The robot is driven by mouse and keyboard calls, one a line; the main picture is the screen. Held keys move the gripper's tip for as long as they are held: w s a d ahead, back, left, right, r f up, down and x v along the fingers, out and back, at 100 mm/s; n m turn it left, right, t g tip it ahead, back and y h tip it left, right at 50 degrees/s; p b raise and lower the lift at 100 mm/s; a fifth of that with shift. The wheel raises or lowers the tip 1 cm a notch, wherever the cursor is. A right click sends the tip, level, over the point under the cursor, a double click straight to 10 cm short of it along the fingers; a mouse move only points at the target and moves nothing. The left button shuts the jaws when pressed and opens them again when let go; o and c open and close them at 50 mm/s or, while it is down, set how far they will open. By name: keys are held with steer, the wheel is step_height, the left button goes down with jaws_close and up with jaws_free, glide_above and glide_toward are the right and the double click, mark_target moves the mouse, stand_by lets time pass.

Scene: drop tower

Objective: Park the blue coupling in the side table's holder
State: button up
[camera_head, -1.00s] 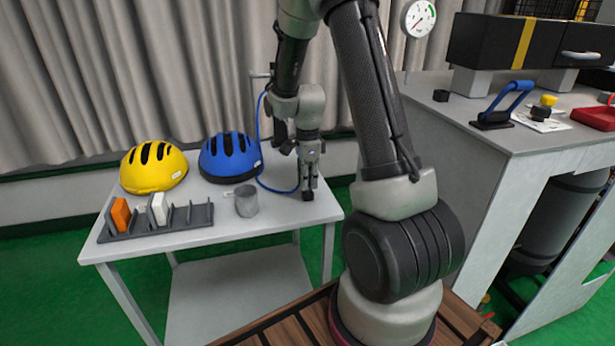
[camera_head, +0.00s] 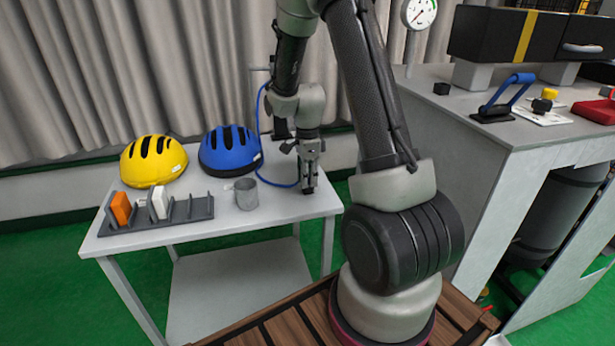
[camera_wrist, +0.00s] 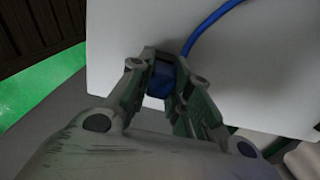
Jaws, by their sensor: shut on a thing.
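The blue coupling (camera_wrist: 161,78) sits between the two fingertips of my gripper (camera_wrist: 160,72) in the wrist view, partly hidden by them. A blue hose (camera_wrist: 213,20) curves away across the white side table. In the head view my gripper (camera_head: 307,184) points down, low over the right part of the side table (camera_head: 280,210). My gripper is shut on the coupling; whether it touches the tabletop I cannot tell. A grey cup-like piece (camera_head: 246,195) stands on the table left of my gripper and may be the holder.
A yellow helmet (camera_head: 153,161) and a blue helmet (camera_head: 230,151) lie at the table's back. A dark slotted rack (camera_head: 185,212) at front left holds an orange piece (camera_head: 121,208) and a white piece (camera_head: 158,204). A grey counter (camera_head: 500,122) stands at right.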

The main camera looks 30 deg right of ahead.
steer(key=o, duration=0.9)
steer(key=shift+c, duration=0.2)
step_height(320, 180, up, 12)
